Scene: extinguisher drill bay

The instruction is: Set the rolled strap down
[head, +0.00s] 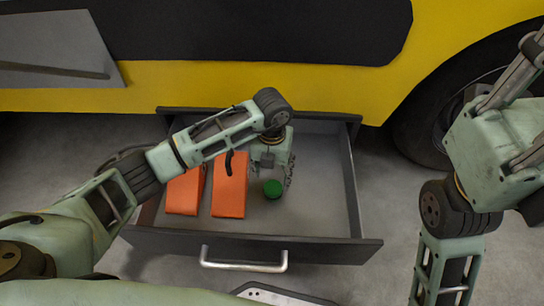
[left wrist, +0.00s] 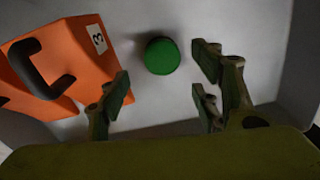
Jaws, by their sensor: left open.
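The rolled strap, a small green cylinder (head: 273,188), rests on the floor of the open drawer (head: 330,215), right of two orange blocks. My left gripper (head: 272,172) is over the drawer, pointing down at the strap, and is open. In the left wrist view the round green top of the strap (left wrist: 161,56) shows beyond the gap between my spread fingers (left wrist: 160,84). I see no finger touching it. My right arm shows at the right, but its gripper is out of the picture.
Two orange blocks (head: 230,185) (head: 185,190) lie in the drawer's left half; one has a black handle and a label "3" (left wrist: 98,39). The drawer's right part is bare. A silver handle (head: 243,265) is on its front. A yellow vehicle (head: 200,85) stands behind.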

